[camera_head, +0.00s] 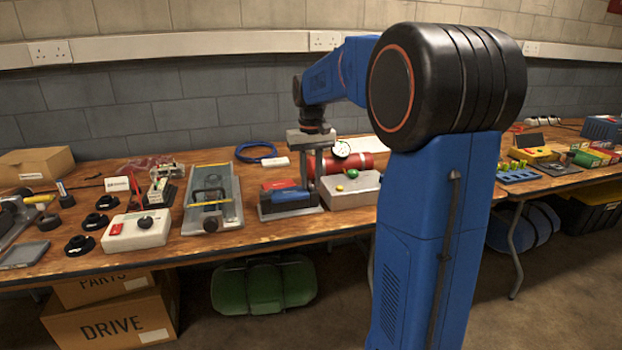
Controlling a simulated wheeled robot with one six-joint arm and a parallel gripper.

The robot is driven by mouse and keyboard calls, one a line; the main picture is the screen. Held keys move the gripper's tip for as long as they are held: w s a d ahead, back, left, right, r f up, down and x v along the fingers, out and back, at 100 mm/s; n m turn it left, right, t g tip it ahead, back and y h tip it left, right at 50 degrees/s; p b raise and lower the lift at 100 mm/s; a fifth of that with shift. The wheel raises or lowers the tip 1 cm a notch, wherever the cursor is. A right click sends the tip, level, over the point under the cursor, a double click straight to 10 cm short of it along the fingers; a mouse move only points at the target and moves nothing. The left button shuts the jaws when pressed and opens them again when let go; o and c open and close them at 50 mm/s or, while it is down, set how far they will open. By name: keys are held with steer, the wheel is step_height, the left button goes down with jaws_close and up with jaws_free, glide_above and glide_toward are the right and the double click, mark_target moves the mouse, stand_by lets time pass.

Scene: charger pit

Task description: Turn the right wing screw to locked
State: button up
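I cannot make out a wing screw or a locked mark for certain at this size. My gripper (308,180) points down over a dark holder (289,212) with a red and blue block in it, on the long wooden bench. Its grey body shows, but its fingertips blend with the holder, so I cannot tell whether they are open or touching anything. A grey box (368,194) with a green and a yellow knob stands just right of the holder. My upper arm hides the bench farther right.
A grey plate fixture (228,188) with a black handle lies left of the holder. A white box (136,231) with a dark knob is farther left.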

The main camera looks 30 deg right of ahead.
steer(key=shift+c, duration=0.2)
jaws_close()
